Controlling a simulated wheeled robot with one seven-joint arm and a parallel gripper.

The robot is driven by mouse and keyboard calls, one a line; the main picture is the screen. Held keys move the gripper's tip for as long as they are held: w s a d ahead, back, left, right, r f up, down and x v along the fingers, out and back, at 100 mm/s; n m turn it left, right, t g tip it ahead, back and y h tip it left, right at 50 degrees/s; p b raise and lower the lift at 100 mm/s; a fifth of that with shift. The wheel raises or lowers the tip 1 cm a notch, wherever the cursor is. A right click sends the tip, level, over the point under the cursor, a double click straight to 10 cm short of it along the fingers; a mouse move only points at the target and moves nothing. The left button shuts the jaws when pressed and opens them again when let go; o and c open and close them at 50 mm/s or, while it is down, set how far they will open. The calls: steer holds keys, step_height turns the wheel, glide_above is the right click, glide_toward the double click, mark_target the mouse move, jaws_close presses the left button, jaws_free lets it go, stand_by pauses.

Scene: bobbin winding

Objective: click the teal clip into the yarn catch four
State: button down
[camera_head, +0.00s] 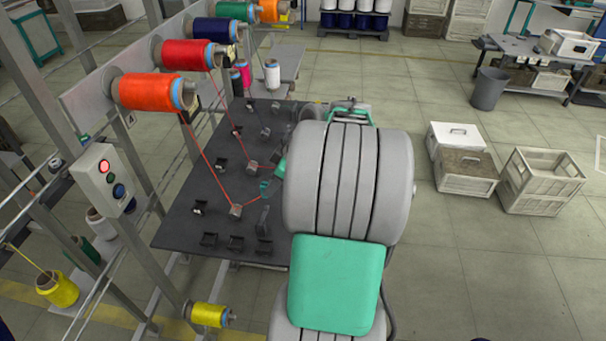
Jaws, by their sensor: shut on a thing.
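A small teal clip (265,187) shows over the dark board (187,226), just left of my arm, with a red-orange yarn running close by it. My gripper (279,170) is mostly hidden behind my own arm; only a green part shows beside the clip. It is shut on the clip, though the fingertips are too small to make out. Several black yarn catches stand on the board, including a front row of them (236,243). No number is readable, so I cannot tell which is catch four.
An orange spool (150,92) and a red spool (188,54) feed yarn down to grey guides (236,211) on the board. A control box (103,180) with a lit red lamp stands left. Crates (540,180) stand on the floor right, with clear floor around.

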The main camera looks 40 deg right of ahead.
steer(key=s+d+n, duration=0.2)
steer(key=s+d, duration=0.3)
steer(key=d, duration=0.2)
step_height(320, 180, down, 7)
steer(key=b, duration=0.5)
steer(key=shift+a+y, duration=0.2)
steer(key=shift+y, duration=0.1)
steer(key=shift+s+r, duration=0.1)
steer(key=shift+f+b, duration=1.85)
steer(key=shift+f, duration=0.15)
steer(key=c, duration=1.2)
jaws_free()
